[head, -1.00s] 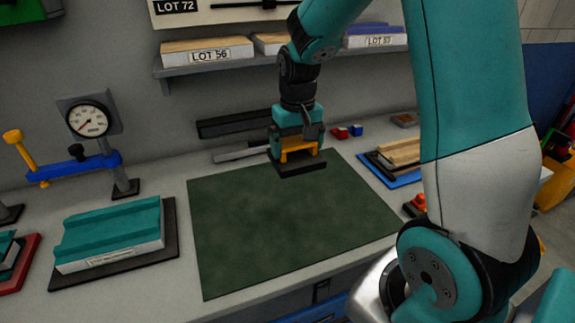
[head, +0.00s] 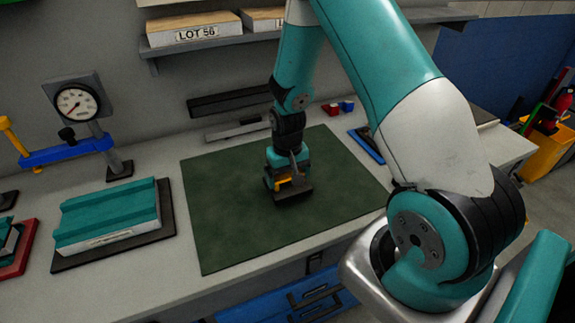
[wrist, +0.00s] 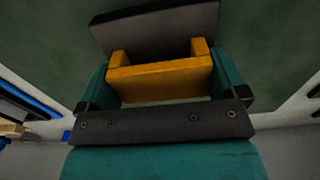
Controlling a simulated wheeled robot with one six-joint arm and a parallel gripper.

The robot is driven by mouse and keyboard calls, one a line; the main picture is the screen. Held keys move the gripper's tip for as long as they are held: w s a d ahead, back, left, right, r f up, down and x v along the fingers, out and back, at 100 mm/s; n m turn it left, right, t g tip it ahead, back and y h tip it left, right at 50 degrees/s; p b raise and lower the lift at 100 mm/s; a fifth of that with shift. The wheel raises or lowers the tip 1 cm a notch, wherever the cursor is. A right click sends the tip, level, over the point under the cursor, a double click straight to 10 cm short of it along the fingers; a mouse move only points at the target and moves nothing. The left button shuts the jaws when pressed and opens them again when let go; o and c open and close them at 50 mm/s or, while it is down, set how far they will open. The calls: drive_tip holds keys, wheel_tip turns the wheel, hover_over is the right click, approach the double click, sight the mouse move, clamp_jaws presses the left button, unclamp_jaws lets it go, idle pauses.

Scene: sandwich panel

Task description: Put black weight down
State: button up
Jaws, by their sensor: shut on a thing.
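The black weight (head: 293,194) is a dark flat block with a yellow handle (head: 285,182). My gripper (head: 288,175) is shut on the yellow handle, over the middle of the dark green mat (head: 225,225). In the wrist view the weight (wrist: 160,28) shows beyond the yellow handle (wrist: 160,78), with my jaws on either side. The weight is low over the mat; I cannot tell whether its underside touches it.
A teal and white panel (head: 108,216) lies on a black base left of the mat. A dial gauge (head: 76,102) and blue clamp (head: 66,151) stand behind it. Dark bars (head: 230,101) lie at the back. Red and blue blocks (head: 330,109) sit behind the mat. Mat space around the weight is clear.

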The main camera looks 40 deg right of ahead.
drive_tip(key=shift+f, duration=0.95)
drive_tip(key=shift+f, duration=0.2)
drive_tip(key=o, duration=1.5)
